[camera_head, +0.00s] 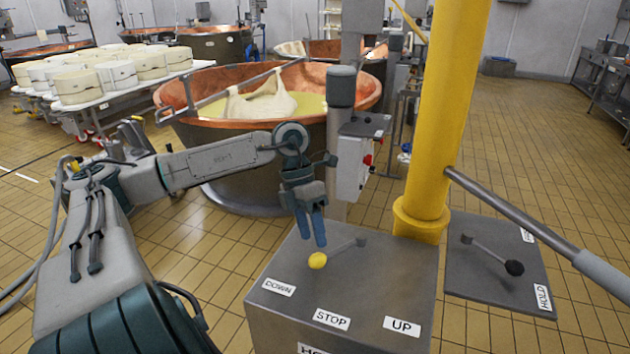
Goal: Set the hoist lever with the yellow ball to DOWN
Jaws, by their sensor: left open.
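The hoist lever (340,250) lies across the top of a grey metal box (385,275). Its yellow ball (317,260) is at the left end, and its pivot is to the upper right. The lever points to the left, toward the DOWN label (278,287) and away from the STOP label (332,319) and the UP label (401,327). My left gripper (312,241) points down with its fingers open, just above and behind the yellow ball in the picture. It holds nothing, and I see no clear contact with the ball. My right gripper is not in view.
A yellow post (440,110) rises behind the box. On its right, a side plate (497,262) carries a lever with a black ball (514,268) and a HOLD label. A grey bar (520,215) crosses above it. A copper vat (235,77) stands behind my left arm.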

